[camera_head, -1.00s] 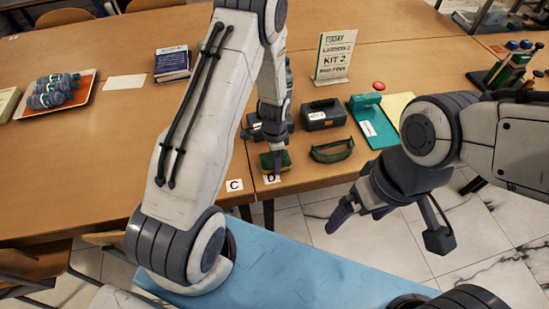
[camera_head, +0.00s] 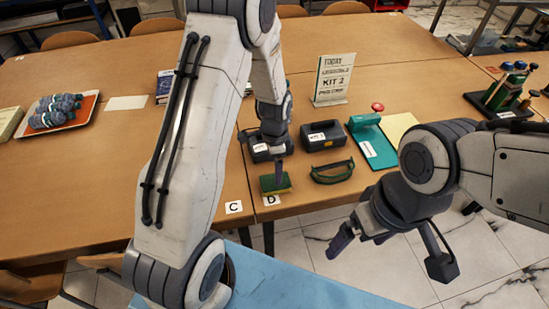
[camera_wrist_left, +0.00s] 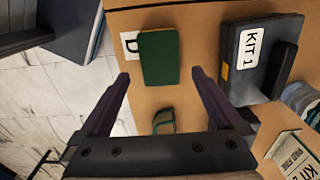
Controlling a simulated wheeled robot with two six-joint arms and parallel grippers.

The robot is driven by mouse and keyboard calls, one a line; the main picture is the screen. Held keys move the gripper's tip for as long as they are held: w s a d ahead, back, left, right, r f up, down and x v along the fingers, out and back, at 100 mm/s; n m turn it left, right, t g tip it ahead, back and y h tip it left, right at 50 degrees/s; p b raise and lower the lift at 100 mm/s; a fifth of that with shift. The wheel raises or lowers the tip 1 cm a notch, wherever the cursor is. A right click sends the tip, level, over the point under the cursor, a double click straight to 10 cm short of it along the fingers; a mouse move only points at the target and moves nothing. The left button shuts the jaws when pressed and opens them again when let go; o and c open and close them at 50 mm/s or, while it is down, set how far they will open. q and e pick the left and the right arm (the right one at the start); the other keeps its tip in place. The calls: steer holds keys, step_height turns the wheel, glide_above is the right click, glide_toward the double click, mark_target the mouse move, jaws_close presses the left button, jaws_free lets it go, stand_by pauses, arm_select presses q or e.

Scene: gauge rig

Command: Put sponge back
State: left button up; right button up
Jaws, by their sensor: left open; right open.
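The sponge (camera_head: 268,184), green on top with a yellow layer below, lies on the table at the near edge. It sits just behind the card marked D (camera_head: 271,200). In the left wrist view the green sponge (camera_wrist_left: 158,58) lies beyond and between the fingertips, partly covering the D card (camera_wrist_left: 130,45). My left gripper (camera_head: 279,181) is open above the sponge, and the wrist view shows the open jaws (camera_wrist_left: 161,73) with clear gaps on both sides. My right gripper (camera_head: 392,252) is open and empty in front of the table edge, over the floor.
Green goggles (camera_head: 332,173), a dark case (camera_head: 323,136) and a teal stand (camera_head: 378,150) are right of the sponge. The KIT 1 case (camera_wrist_left: 262,60) is close beside it. A C card (camera_head: 234,207) lies left of D. A sign (camera_head: 333,80) stands behind. The left tabletop is mostly clear.

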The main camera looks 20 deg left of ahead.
mark_target(268, 187)
arm_select(q)
steer(key=shift+r, duration=2.25)
steer(key=shift+f, duration=0.1)
step_height(268, 187, down, 12)
steer(key=shift+s+f+p, duration=0.1)
steer(key=shift+p, duration=0.35)
steer(key=shift+r, duration=1.65)
